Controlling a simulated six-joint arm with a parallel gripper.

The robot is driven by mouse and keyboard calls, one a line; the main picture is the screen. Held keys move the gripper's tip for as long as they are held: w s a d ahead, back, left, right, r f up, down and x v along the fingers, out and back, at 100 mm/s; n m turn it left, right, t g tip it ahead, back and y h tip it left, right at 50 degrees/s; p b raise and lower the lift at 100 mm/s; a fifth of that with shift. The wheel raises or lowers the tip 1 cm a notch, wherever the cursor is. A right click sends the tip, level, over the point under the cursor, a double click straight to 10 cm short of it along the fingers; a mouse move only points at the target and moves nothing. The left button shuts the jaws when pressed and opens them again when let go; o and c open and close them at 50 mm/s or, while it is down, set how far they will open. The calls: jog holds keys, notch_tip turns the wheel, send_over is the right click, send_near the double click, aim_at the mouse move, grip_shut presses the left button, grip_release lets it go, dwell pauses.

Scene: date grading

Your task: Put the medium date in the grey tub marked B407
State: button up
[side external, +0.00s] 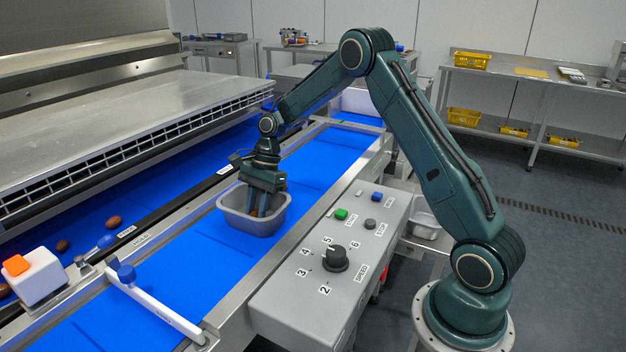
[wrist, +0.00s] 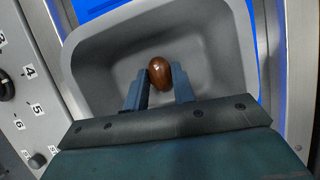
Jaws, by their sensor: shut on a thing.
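The date (wrist: 160,72) is brown and glossy, held between the two fingertips of my gripper (wrist: 160,82) in the wrist view. The grey tub (wrist: 110,45) surrounds it from above; the date is over or inside the tub's opening, and its height above the floor cannot be told. In the side view my gripper (side external: 261,207) points down into the grey tub (side external: 252,224), which stands on the blue belt. The date is mostly hidden there behind the fingers and tub wall. No B407 marking is readable on the tub.
The blue belt (side external: 205,268) runs beneath the tub. A grey control panel (side external: 325,255) with a speed knob stands to the right. A white bar (side external: 155,305) crosses the near belt.

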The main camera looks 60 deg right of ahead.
jog(key=o, duration=0.7)
jog(key=v, duration=1.3)
jog(key=shift+d+r, duration=0.15)
jog(key=shift+r, duration=0.2)
jog(key=shift+r, duration=0.1)
